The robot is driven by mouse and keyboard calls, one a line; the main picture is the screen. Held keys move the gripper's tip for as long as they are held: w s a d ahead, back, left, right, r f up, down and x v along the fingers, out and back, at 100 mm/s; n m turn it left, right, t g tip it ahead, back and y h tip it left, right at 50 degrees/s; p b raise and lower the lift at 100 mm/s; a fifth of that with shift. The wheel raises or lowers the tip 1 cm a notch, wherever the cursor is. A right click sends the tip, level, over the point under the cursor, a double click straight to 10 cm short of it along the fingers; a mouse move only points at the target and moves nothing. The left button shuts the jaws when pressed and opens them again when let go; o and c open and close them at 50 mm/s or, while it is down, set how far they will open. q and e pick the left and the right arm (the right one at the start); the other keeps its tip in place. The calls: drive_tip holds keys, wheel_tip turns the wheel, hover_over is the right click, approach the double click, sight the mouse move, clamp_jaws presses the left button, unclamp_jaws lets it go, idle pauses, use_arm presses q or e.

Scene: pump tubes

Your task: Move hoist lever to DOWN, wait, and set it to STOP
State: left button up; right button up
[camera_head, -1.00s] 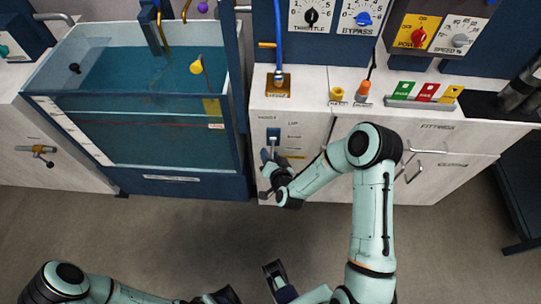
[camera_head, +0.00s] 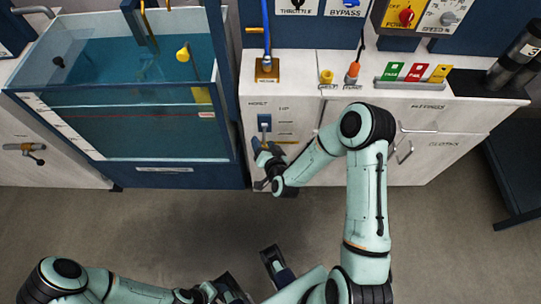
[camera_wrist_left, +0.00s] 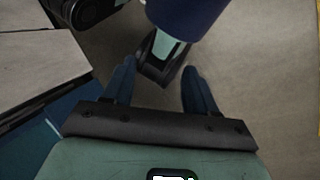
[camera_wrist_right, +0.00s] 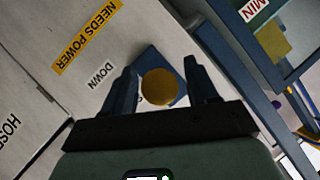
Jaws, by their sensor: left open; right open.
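The hoist lever's blue plate (camera_head: 264,122) is on the front of the white cabinet, with small labels, one reading UP, beside it. My right gripper (camera_head: 258,148) is just below it in the head view. In the right wrist view the lever's round yellow knob (camera_wrist_right: 158,87) is in front of the blue plate, between the open fingers of my right gripper (camera_wrist_right: 162,82). I cannot tell whether they touch it. A DOWN label (camera_wrist_right: 102,74) is left of the plate. The lever's exact setting cannot be read. My left gripper (camera_wrist_left: 158,75) is open and empty above the floor.
A glass water tank (camera_head: 140,95) stands left of the lever. A yellow NEEDS POWER label (camera_wrist_right: 87,35) is on the cabinet. The panel above has a red power knob (camera_head: 406,17). Cabinet door handles (camera_head: 404,152) stick out to the right.

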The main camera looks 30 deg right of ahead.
drive_tip(key=p+v, duration=0.9)
drive_tip(key=v, duration=0.2)
drive_tip(key=shift+s+r, duration=0.2)
drive_tip(key=shift+s, duration=0.1)
drive_tip(key=shift+s, duration=0.1)
